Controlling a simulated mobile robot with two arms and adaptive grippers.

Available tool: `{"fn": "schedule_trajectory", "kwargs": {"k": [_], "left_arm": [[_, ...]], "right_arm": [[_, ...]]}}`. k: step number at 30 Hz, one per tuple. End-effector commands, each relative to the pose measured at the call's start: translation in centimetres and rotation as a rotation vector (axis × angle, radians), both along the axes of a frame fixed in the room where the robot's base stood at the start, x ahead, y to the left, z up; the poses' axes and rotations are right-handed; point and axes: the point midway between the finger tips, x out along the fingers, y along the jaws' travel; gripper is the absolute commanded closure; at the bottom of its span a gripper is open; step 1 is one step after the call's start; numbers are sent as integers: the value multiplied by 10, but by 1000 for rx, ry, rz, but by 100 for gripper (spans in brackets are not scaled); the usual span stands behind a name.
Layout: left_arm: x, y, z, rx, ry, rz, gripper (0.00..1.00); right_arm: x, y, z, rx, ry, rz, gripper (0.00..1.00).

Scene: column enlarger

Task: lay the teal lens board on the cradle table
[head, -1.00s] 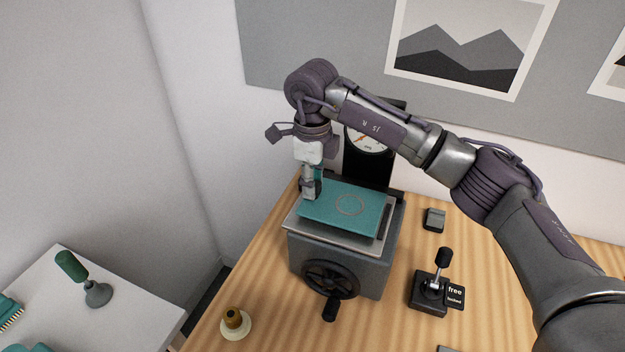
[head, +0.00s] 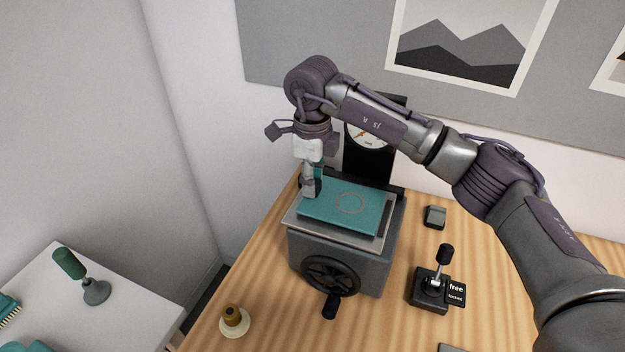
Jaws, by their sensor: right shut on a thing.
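The teal lens board (head: 343,212) is a flat plate with a ring mark on its top. It lies over the metal cradle table (head: 318,231) on the grey box with a black handwheel (head: 330,277). The board looks level; whether it touches the table all over, I cannot tell. My right gripper (head: 312,188) points down at the board's left back edge and is shut on the board there. The gripper hides that corner. My left gripper is not in view.
A lever (head: 435,285) with a free/locked plate stands right of the box. A small grey block (head: 434,216) lies behind it. A brown knob on a pale disc (head: 234,320) is at front left. A white side table (head: 130,303) holds a green-handled tool (head: 83,275).

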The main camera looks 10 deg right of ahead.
Motion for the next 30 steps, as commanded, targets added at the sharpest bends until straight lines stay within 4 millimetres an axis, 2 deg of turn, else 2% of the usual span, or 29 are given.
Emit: {"fn": "schedule_trajectory", "kwargs": {"k": [28,29,30], "left_arm": [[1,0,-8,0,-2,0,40],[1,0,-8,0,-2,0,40],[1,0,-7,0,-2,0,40]], "right_arm": [[0,0,-7,1,-1,0,100],[0,0,-7,1,-1,0,65],[0,0,-7,1,-1,0,58]]}}
